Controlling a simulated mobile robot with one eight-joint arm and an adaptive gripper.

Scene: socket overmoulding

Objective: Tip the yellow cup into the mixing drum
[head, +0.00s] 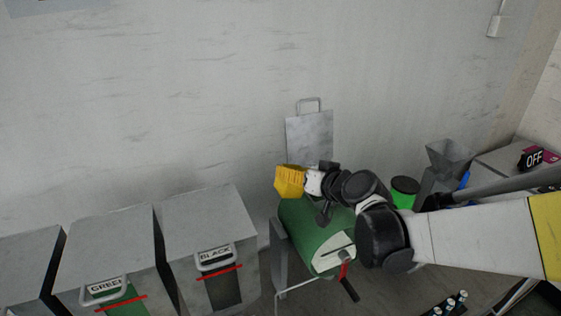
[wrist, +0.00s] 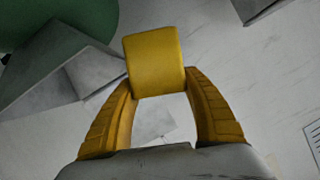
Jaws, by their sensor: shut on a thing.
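The yellow cup (wrist: 155,62) shows in the wrist view as a smooth yellow block between my gripper's two ribbed yellow fingers. My gripper (wrist: 158,86) is shut on its sides. In the head view the cup and the yellow fingers blend into one yellow shape (head: 290,181), above the back left end of the green mixing drum (head: 306,228). The drum lies on its side on a stand. My wrist hides part of its top, and its opening is not clearly seen. The cup's inside is hidden, so I cannot tell its tilt or contents.
A grey plate with a handle (head: 309,136) stands upright behind the drum. Grey bins labelled GREEN (head: 105,250) and BLACK (head: 200,218) stand at left.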

